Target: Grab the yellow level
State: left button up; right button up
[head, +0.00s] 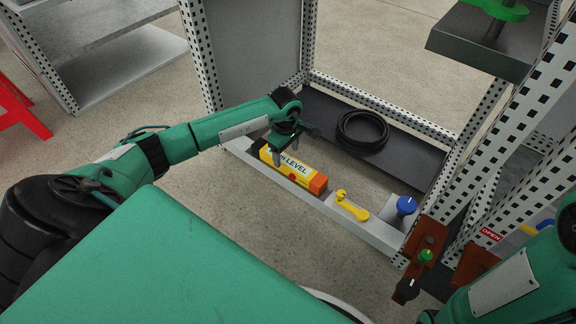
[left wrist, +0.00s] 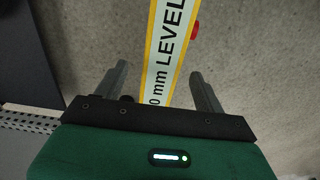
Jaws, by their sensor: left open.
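The yellow level (head: 299,173) lies along the cabinet's low front rail in the head view. It has a white label with "LEVEL" on it and an orange end at the right. My left gripper (head: 284,155) is over the left part of the level and hides some of it. In the left wrist view the level (left wrist: 170,50) runs between the two open fingers of my left gripper (left wrist: 160,88). I cannot tell whether the fingers touch it. My right arm shows at the lower right of the head view, but its gripper cannot be made out.
A yellow tool (head: 350,206) and a blue knob (head: 406,206) are on the rail to the right of the level. A coiled black hose (head: 362,131) lies on the dark shelf behind. Perforated cabinet posts (head: 201,60) stand at the left and right.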

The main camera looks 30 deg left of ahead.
aim_at(288, 161)
pick_arm(q)
jog(key=f+b, duration=0.1)
jog(key=f, duration=0.1)
jog(key=d+f+b, duration=0.1)
jog(key=f+b, duration=0.1)
jog(key=shift+s+f, duration=0.15)
jog(key=shift+f+b, duration=0.2)
jog(key=shift+b, duration=0.15)
jog(key=shift+a, duration=0.1)
jog(key=c, duration=1.4)
jog(key=shift+r, duration=0.1)
